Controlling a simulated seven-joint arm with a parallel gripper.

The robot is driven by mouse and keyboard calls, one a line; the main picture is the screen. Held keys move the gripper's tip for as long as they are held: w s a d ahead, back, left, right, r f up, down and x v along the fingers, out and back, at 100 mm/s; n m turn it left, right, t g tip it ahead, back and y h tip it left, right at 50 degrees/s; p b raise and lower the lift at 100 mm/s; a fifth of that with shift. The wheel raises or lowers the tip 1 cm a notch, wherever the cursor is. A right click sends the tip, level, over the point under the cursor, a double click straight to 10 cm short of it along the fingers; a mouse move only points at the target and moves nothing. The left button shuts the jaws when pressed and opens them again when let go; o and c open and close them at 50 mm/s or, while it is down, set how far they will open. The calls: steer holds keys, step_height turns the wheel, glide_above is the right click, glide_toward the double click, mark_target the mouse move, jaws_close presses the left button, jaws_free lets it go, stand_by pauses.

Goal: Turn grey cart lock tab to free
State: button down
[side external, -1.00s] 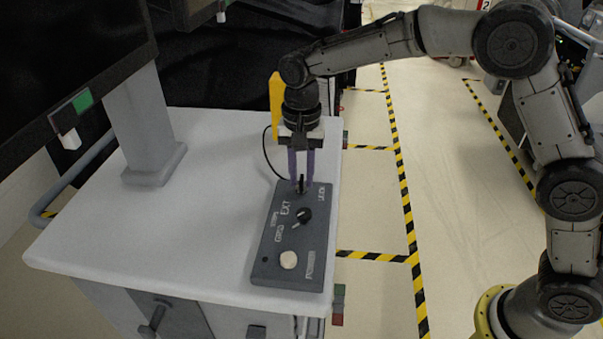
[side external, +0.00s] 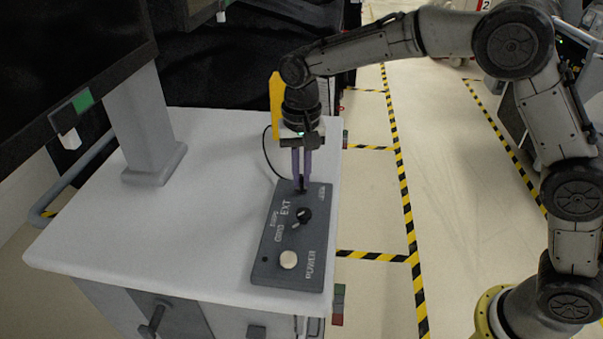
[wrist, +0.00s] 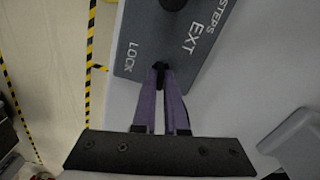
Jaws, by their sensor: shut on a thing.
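The lock tab (wrist: 160,67) is a small black piece beside the LOCK lettering on the dark grey control panel (side external: 265,245). The panel lies on the cart's pale top (side external: 200,220). My gripper (side external: 301,185) points straight down at the far end of the panel. Its two purple fingers are shut on the lock tab; the wrist view shows their tips (wrist: 162,72) meeting at it. The fingers hide most of the tab, so I cannot tell its exact angle.
A black knob (side external: 304,216) and a round whitish power button (side external: 289,260) sit nearer on the panel. A monitor post (side external: 145,120) stands at left. A thin black cable (side external: 265,150) curves beside my gripper.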

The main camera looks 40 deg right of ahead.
mark_target(302, 177)
steer(key=n, duration=0.4)
steer(key=shift+n, duration=0.3)
steer(key=n, duration=0.3)
steer(key=shift+r+n, duration=0.1)
steer(key=shift+n, duration=0.2)
steer(key=n, duration=0.7)
steer(key=c, duration=1)
jaws_free()
steer(key=shift+o, duration=0.2)
step_height(302, 177, up, 14)
